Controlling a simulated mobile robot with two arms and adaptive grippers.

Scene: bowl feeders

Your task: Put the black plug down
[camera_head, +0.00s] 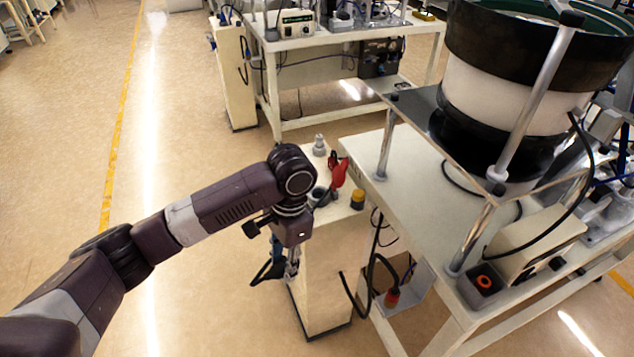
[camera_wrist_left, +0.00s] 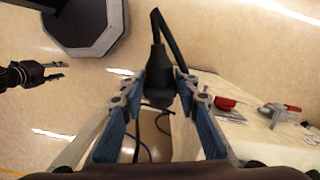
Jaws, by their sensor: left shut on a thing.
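My left gripper (camera_head: 278,268) hangs pointing down beside the small cream cabinet, at its left side in the head view. In the left wrist view the blue fingers of the left gripper (camera_wrist_left: 160,100) are shut on the black plug (camera_wrist_left: 157,72). A black cable bends back from the plug's top end.
The small cream cabinet (camera_head: 328,260) carries a red-handled part (camera_head: 338,173), a grey knob (camera_head: 319,145) and a yellow-and-black part (camera_head: 357,199). The feeder table (camera_head: 440,215) stands right, with a large bowl feeder (camera_head: 505,85) above. Black cables hang between them. The floor at left is clear.

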